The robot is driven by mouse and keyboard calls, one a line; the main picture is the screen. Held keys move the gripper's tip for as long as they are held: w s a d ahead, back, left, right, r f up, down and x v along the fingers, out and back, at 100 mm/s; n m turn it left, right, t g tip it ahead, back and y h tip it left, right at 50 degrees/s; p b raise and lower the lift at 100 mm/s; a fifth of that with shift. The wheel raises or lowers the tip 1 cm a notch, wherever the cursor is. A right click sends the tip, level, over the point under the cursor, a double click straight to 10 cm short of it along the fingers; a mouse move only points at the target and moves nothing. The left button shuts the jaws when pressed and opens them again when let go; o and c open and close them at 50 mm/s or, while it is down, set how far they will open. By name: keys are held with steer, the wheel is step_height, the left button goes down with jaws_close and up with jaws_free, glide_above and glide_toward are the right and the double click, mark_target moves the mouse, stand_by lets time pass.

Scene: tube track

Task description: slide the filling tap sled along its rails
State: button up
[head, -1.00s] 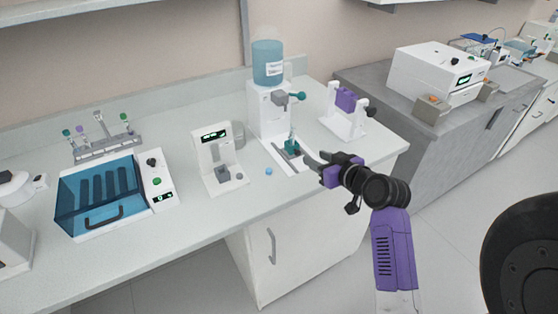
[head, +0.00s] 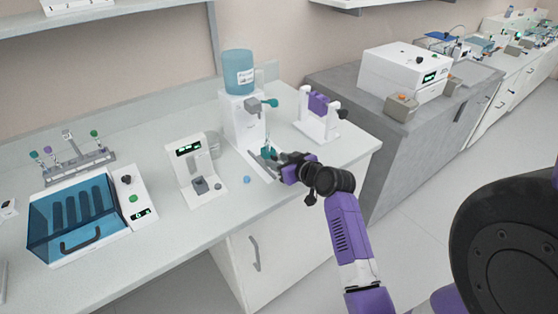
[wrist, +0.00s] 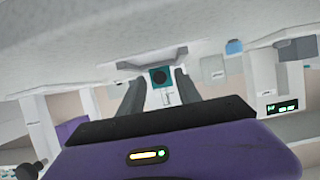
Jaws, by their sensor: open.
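The filling tap sled (head: 268,152) is a small teal block on rails (head: 262,166) in front of the white dispenser (head: 243,122) with its blue bottle. In the wrist view the sled (wrist: 159,77) shows as a teal square with a dark round spot. My gripper (head: 279,158) is close to the sled from the right in the head view. Its two dark fingers (wrist: 159,84) are open, one to each side of the sled in the wrist view. I cannot tell whether they touch it. The gripper hides part of the rails.
A white device with a display (head: 196,170) stands left of the dispenser, with a small blue object (head: 247,180) nearby. A white stand with a purple part (head: 318,115) is behind right. A blue-lidded box (head: 78,215) sits far left. The bench's front edge is close.

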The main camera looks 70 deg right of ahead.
jaws_close()
stand_by(1.3)
